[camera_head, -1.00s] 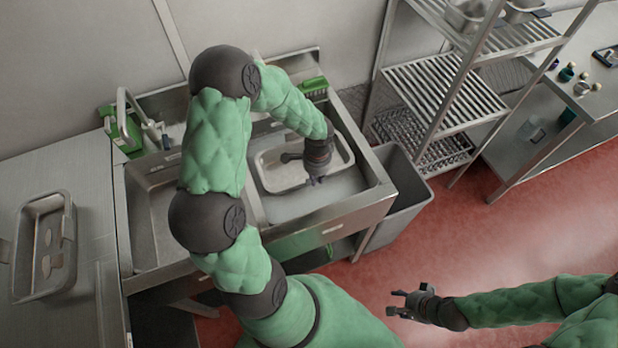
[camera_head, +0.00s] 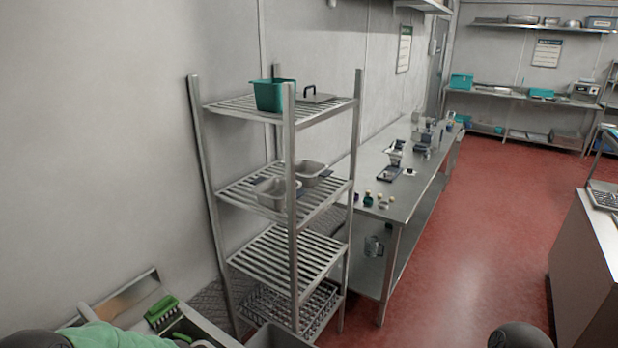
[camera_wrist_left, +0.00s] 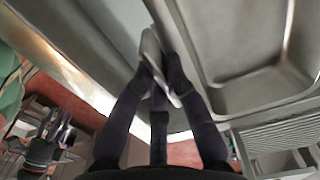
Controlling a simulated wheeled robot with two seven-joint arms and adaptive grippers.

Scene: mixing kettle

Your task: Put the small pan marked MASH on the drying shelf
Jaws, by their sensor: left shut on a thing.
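In the head view a tall slatted metal rack (camera_head: 292,262) stands at centre left. Its third tier down is bare. Two small grey pans, one in front (camera_head: 270,193) and one behind (camera_head: 312,172), sit on the second tier; their labels are unreadable. My right gripper (camera_wrist_left: 56,128) shows at lower left in the wrist view, fingers apart and empty.
A wire basket (camera_head: 300,310) fills the lowest. The sink corner with a green brush (camera_head: 161,310) is at lower left.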

